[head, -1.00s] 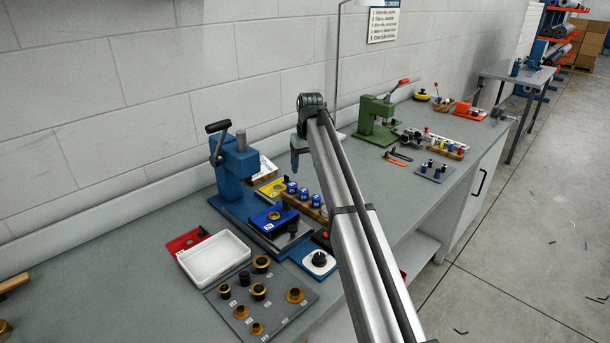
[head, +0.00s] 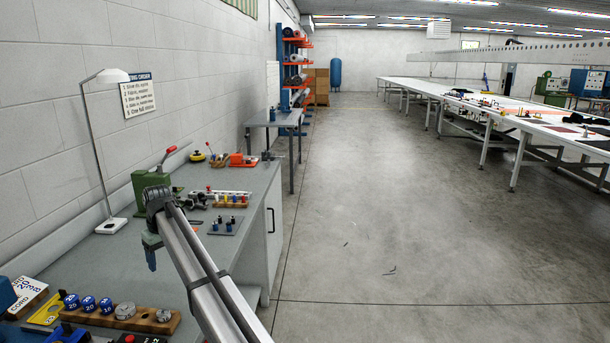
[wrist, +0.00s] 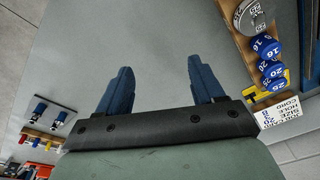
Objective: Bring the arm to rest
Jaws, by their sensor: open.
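My gripper shows in the wrist view (wrist: 160,90) as two blue fingers held wide apart with nothing between them. Grey bench top shows behind and between the fingers. In the head view my gripper (head: 151,254) hangs at the end of my arm, above the grey bench (head: 100,262). The fingertips appear clear of every object. The gap between them cannot be made out in the head view.
A white lamp (head: 112,225) stands by the wall. A small plate with blue and black pieces (head: 226,225) and another wooden rack (head: 232,204) lie farther along the bench. The floor (head: 400,220) right of the bench is open. Long white tables (head: 480,108) stand beyond.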

